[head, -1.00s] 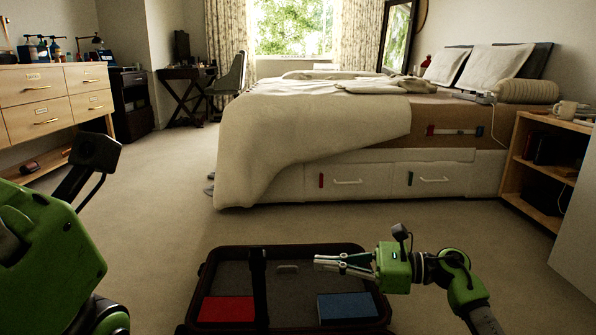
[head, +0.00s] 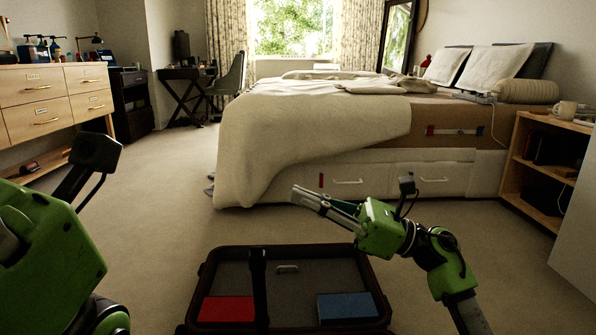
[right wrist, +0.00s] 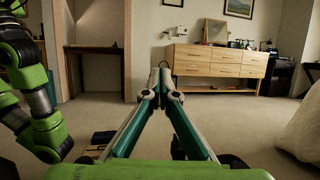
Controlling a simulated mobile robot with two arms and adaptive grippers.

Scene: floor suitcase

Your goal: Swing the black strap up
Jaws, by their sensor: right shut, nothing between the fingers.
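The black strap (head: 258,285) stands up as a dark band over the left half of the open suitcase (head: 352,247) on the floor in the head view. I cannot tell whether it is upright or lying across the case. My right gripper (head: 296,193) is shut and empty, raised above and behind the suitcase's far rim, to the right of the strap and apart from it. Its fingertips point left. In the right wrist view its closed fingers (right wrist: 160,74) meet with nothing between them. My left arm is at the left edge; its fingers do not show.
A red item (head: 227,310) and a blue item (head: 347,306) lie in the suitcase, left and right. The bed (head: 300,183) stands behind the right gripper. A wooden shelf (head: 514,180) is at the right. Carpet left of the suitcase is free.

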